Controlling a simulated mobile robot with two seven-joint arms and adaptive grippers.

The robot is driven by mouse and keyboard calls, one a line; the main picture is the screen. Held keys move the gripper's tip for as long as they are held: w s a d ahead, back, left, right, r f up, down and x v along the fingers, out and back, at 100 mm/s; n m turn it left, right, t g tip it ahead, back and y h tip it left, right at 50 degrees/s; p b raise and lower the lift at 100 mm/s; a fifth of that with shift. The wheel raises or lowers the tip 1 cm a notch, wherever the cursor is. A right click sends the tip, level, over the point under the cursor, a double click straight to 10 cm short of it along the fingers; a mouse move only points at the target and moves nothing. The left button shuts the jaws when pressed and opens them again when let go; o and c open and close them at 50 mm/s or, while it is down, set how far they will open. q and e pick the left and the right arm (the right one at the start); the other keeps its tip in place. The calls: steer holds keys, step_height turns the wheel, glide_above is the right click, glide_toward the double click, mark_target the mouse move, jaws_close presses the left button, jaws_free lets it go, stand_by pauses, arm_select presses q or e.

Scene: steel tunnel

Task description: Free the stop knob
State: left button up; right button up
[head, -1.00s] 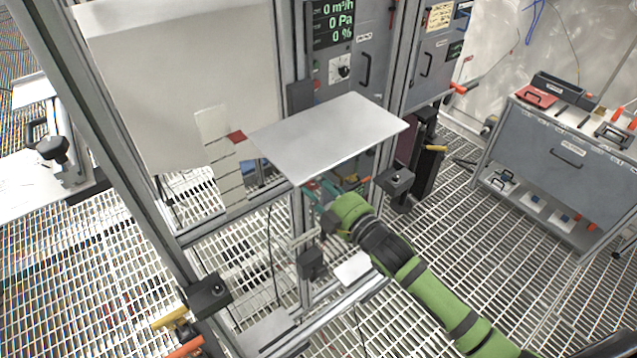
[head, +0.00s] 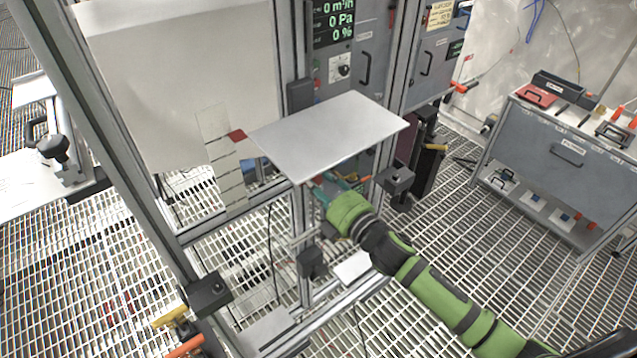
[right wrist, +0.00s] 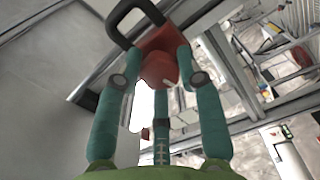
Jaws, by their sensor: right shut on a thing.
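My right gripper (head: 324,184) reaches under the front edge of a pale flat panel (head: 328,135) in the head view. In the right wrist view, its teal fingers (right wrist: 158,72) are closed around a red body (right wrist: 160,60). A dark loop (right wrist: 122,18) shows at the upper left of the red body; I cannot tell if it is joined to it. A small red patch also shows by the fingertips in the head view. I cannot make out the stop knob for certain; the panel hides what lies beneath it. My left gripper is not in view.
A metal frame post (head: 297,60) stands behind the panel. A black box (head: 396,179) on the frame sits close right of my gripper, and another (head: 311,262) below it. A grey tool cabinet (head: 560,150) stands at right. Grating floor between is open.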

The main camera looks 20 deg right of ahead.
stand_by(0.5)
steer(key=o, duration=1.1)
steer(key=shift+a, duration=0.1)
steer(key=shift+o, duration=0.2)
steer(key=v, duration=1.2)
